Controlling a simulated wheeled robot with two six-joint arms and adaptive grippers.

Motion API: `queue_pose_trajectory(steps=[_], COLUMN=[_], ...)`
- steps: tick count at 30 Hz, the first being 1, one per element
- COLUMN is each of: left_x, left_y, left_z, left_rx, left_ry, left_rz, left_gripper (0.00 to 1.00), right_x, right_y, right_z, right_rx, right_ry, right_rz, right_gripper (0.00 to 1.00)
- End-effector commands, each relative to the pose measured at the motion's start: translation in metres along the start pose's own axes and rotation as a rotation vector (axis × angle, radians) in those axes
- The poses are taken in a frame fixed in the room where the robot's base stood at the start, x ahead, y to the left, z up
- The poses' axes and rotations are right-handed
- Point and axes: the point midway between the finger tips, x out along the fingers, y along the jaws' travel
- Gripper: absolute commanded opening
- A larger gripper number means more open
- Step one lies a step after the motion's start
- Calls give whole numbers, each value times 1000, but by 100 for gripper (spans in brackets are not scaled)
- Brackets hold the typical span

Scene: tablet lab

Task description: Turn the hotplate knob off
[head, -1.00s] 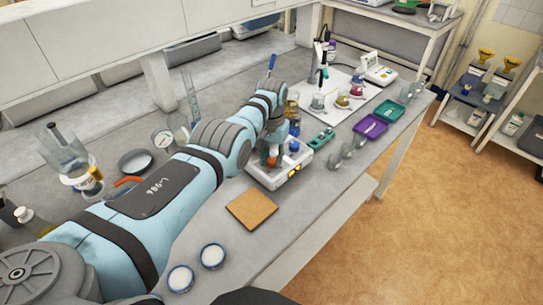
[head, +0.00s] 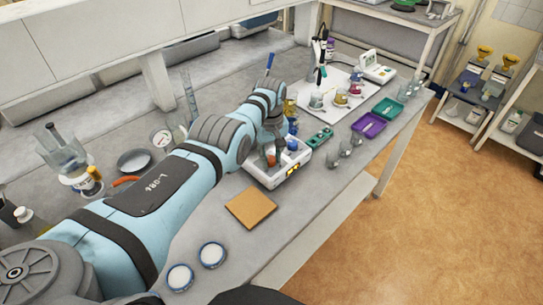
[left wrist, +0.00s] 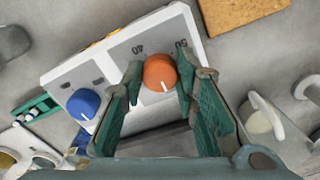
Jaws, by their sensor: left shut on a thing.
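The white hotplate (head: 292,173) stands on the bench, with an orange knob and a blue knob on its front. In the left wrist view the orange knob (left wrist: 160,73) sits between the fingertips of my left gripper (left wrist: 160,80), which is shut on it. The knob's white mark points toward the bottom of that view. The blue knob (left wrist: 84,104) is to the left, clear of the fingers, its mark pointing down. In the head view my left gripper (head: 272,150) reaches down over the hotplate, partly hidden by its own wrist. My right gripper is not in view.
A cork pad (head: 250,208) and two round dishes (head: 212,255) lie in front of the hotplate. A green rack (head: 321,136) and a purple tray (head: 369,126) are to its right. Flasks stand on a white mat (head: 325,82) behind. Glassware stands left of my arm.

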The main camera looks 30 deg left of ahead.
Motion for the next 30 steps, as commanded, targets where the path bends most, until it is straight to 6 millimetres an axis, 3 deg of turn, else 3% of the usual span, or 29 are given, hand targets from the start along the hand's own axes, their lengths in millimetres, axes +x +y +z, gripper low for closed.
queue_pose_trajectory(steps=[18, 19, 22, 30], left_x=[0, -1, 0, 0], left_y=[-1, -1, -1, 0], left_z=[-2, -2, -2, -1], left_rx=[-54, -54, -53, -51], left_ry=[5, 5, 4, 3], left_rz=[-1, -1, -1, 0], left_gripper=[0, 29, 45, 48], right_x=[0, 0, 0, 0], right_y=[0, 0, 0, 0], right_z=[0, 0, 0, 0], right_rx=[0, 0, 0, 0], right_ry=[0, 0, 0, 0], right_rz=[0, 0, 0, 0], right_gripper=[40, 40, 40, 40])
